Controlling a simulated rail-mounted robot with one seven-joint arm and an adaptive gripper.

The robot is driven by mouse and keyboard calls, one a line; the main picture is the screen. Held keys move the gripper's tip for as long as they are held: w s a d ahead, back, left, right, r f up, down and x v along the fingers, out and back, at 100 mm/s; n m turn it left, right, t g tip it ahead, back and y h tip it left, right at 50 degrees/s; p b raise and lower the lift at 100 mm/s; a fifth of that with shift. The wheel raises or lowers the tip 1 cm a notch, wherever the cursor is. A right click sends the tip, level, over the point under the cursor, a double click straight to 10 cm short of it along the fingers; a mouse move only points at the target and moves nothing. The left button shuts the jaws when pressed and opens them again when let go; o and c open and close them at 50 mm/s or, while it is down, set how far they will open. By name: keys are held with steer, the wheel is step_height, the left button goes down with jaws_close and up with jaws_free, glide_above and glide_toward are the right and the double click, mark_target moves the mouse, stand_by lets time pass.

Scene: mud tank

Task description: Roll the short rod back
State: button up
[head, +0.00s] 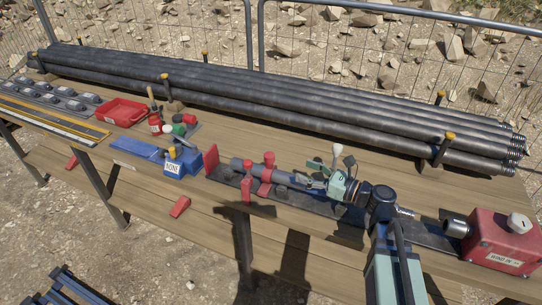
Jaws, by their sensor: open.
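The short rod (243,165) is a dark grey bar lying along a black rail on the bench. It passes through red supports (265,172). My gripper (322,181) is at the rod's right part, its teal and dark fingers close around or just over it; contact cannot be told. The gripper is open. My gripper and wrist hide the rod's middle. A threaded metal end (404,211) shows right of my wrist, in line with the rod and apparently its end. A red end plate (211,160) stands near the left end.
A red box (500,238) with a metal spindle (457,228) stands at the rail's right end, with a gap before the threaded end. Long dark pipes (270,105) lie behind, between yellow-topped posts.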

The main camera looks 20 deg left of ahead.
mark_target(274, 158)
steer(key=p+x, duration=0.2)
steer(key=x, duration=1.1)
steer(key=shift+a, duration=0.2)
steer(key=shift+w, duration=0.1)
jaws_close()
